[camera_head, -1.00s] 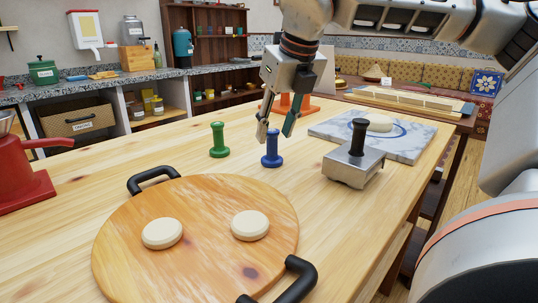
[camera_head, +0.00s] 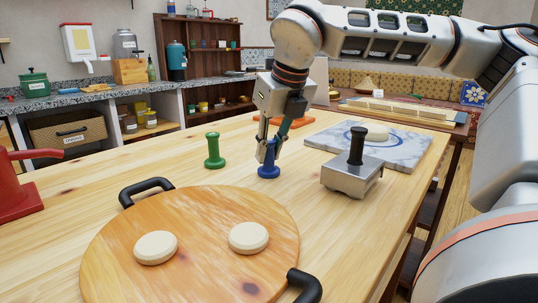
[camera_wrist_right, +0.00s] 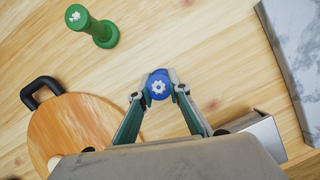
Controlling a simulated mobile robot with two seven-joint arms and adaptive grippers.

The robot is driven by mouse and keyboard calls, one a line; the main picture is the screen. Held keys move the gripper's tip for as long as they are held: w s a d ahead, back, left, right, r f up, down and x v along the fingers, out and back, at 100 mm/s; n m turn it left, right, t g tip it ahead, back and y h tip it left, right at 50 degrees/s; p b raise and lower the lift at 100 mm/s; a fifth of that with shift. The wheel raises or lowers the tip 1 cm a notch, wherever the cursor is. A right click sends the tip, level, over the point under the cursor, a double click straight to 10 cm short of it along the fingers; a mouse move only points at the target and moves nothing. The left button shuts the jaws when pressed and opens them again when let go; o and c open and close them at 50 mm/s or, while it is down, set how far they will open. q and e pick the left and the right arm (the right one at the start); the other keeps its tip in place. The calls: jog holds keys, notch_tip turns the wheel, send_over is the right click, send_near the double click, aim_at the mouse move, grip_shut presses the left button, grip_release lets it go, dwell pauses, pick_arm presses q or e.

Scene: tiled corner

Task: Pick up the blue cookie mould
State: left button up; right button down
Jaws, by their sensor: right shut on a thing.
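The blue cookie mould (camera_head: 268,172) stands upright on the wooden table, its base on the wood. My right gripper (camera_head: 268,152) has come down on it from above, with its fingers around the upper part. In the right wrist view, the blue mould's round top (camera_wrist_right: 158,87) sits between the two fingertips (camera_wrist_right: 159,83), which are shut on it. The fingers hide part of the mould's stem in the head view. My left gripper is not in view.
A green mould (camera_head: 214,151) stands to the left. A metal press with a black handle (camera_head: 350,176) stands close on the right, before a marble slab (camera_head: 410,152). A round board (camera_head: 200,215) with two dough discs lies in front. Bare table lies between them.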

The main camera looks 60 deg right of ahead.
notch_tip(320, 180, up, 12)
jog(key=shift+s+f+p, duration=0.1)
jog(key=shift+f+p, duration=0.15)
jog(key=shift+p, duration=1)
notch_tip(320, 180, up, 8)
jog(key=p, duration=0.2)
send_over(270, 141)
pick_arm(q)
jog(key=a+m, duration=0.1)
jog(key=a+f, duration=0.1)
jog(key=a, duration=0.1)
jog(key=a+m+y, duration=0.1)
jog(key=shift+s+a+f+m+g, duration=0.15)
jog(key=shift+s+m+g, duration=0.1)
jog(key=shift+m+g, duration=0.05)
pick_arm(e)
jog(key=shift+r, duration=0.2)
